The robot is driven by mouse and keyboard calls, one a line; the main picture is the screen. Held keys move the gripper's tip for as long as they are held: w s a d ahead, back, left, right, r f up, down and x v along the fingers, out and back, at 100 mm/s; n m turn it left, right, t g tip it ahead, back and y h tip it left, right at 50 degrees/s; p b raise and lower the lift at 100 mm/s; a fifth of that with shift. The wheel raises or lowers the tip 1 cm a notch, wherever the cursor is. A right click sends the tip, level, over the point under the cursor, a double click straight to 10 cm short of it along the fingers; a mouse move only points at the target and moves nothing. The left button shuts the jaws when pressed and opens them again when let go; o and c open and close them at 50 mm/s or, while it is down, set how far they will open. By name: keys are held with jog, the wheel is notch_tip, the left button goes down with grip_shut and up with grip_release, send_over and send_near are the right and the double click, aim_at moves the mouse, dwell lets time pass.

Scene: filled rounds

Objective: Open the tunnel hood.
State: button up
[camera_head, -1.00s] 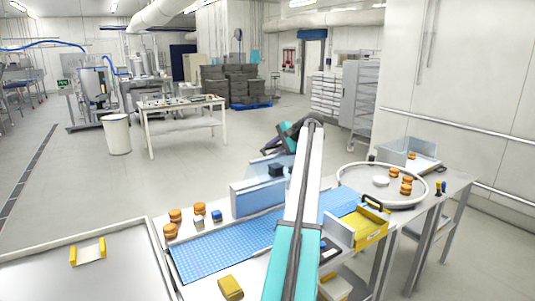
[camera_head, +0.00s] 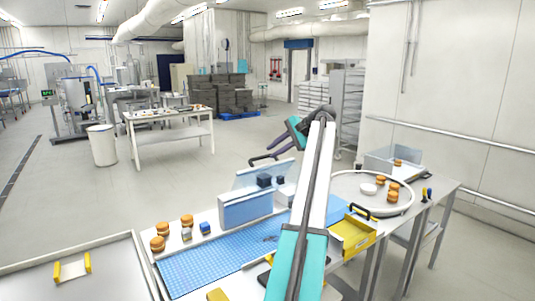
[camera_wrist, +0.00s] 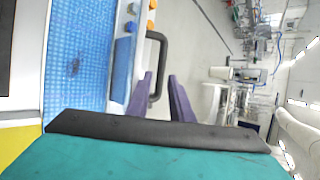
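The tunnel hood (camera_head: 262,176) is a clear, bluish cover behind a blue side panel (camera_head: 246,208) on the blue conveyor belt (camera_head: 205,268). Its upper edge leans up in the head view. A dark loop handle (camera_head: 263,159) sticks out at its back. The handle (camera_wrist: 164,58) also shows in the wrist view, just ahead of my fingers. My gripper (camera_head: 271,146) has purple fingers close to the handle. In the wrist view my gripper (camera_wrist: 160,76) is open, with the handle's near end between the spread fingers. I cannot tell whether either finger touches it.
Orange-topped rounds (camera_head: 160,243) and a blue cube (camera_head: 205,228) stand left of the side panel. A yellow tray (camera_head: 353,236) and a round turntable (camera_head: 405,208) lie to the right. Open floor (camera_head: 190,185) lies behind the belt.

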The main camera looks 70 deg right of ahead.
jog(key=shift+v, duration=0.9)
